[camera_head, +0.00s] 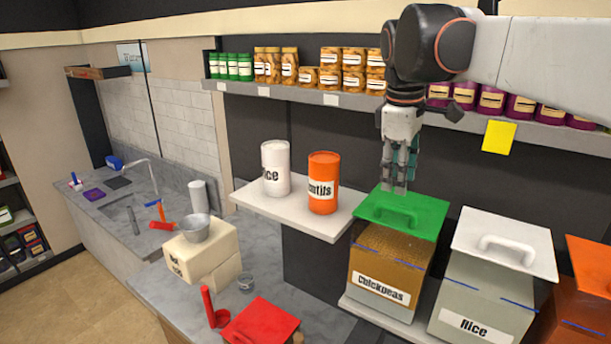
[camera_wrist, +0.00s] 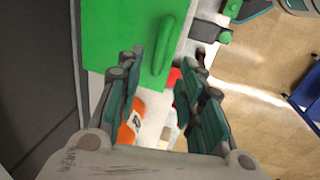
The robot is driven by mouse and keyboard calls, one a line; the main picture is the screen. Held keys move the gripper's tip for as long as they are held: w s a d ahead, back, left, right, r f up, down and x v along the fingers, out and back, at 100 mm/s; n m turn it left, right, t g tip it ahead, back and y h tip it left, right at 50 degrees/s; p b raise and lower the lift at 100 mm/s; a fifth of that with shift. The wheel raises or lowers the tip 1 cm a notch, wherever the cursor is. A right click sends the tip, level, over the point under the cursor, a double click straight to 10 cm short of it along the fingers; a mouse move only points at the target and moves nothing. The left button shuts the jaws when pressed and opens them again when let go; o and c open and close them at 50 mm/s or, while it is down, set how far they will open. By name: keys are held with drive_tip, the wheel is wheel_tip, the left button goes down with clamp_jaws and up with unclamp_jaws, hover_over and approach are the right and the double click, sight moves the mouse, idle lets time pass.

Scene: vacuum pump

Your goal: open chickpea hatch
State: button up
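The chickpea bin (camera_head: 385,270) is a brown box labelled "Chickpeas" on the right shelf. Its green hatch (camera_head: 420,222) lies closed on top, with a green handle (camera_head: 396,214) across it. In the wrist view the green hatch (camera_wrist: 108,30) fills the upper left, and its handle (camera_wrist: 163,55) shows in the gap between the fingers. My gripper (camera_head: 397,186) points down over the rear of the hatch, close to the handle. In the wrist view my gripper (camera_wrist: 166,85) has its fingers apart with nothing held. I cannot tell whether a fingertip touches the hatch.
A rice bin (camera_head: 485,300) with a white lid (camera_head: 507,243) stands right of the chickpea bin. White (camera_head: 275,168) and orange (camera_head: 323,182) canisters stand on a raised shelf to the left. Jars line the wall shelf (camera_head: 300,96) behind. A red-lidded box (camera_head: 262,322) is at the lower front.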

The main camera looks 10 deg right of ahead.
sight(396, 206)
drive_tip(key=f, duration=0.4)
drive_tip(key=w+d+f, duration=0.1)
drive_tip(key=f, duration=0.2)
drive_tip(key=shift+f+p, duration=0.1)
drive_tip(key=shift+p, duration=0.25)
clamp_jaws()
